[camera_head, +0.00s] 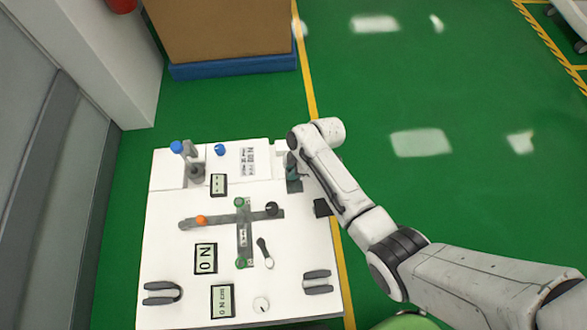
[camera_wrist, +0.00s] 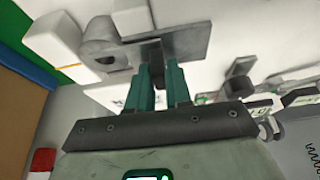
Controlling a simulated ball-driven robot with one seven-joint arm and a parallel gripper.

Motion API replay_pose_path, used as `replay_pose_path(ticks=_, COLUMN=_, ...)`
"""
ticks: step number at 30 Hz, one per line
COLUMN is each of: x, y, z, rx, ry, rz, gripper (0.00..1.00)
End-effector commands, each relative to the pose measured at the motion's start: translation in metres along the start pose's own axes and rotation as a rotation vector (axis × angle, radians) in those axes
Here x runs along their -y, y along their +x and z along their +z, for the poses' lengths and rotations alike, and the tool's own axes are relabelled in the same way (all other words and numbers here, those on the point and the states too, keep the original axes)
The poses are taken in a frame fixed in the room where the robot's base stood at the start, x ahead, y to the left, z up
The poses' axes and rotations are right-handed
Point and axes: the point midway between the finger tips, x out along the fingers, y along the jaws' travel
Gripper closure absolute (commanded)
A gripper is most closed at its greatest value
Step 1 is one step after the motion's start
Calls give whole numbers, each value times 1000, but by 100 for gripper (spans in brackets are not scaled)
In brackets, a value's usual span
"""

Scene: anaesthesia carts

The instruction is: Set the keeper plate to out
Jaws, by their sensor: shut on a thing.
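A white panel (camera_head: 180,255) carries grey slots, knobs and small displays. My gripper (camera_wrist: 158,88) has teal fingers close together around a dark grey tab (camera_wrist: 157,66), in front of a grey plate (camera_wrist: 188,44) on a white surface. I take this plate to be the keeper plate; no label on it can be read. A grey rounded bracket with a hole (camera_wrist: 97,45) stands left of the plate. In the head view my gripper (camera_head: 291,176) is at the panel's upper right edge, and my arm and hand hide most of the plate there.
A blue-topped lever (camera_head: 177,148) and a blue knob (camera_head: 220,150) stand left of my gripper. A black block (camera_head: 321,208) is at the right edge.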

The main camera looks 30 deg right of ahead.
Motion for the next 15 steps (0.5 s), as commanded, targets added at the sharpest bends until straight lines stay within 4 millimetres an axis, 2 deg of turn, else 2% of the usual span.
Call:
replay_pose_path(ticks=5, x=4, y=-1, z=0, rx=0, ry=0, rz=-1, gripper=100)
replay_pose_path(ticks=12, x=38, y=-2, z=-1, rx=0, ry=1, rz=-3, gripper=100)
replay_pose_path(ticks=15, x=44, y=-1, z=0, rx=0, ry=1, rz=-3, gripper=100)
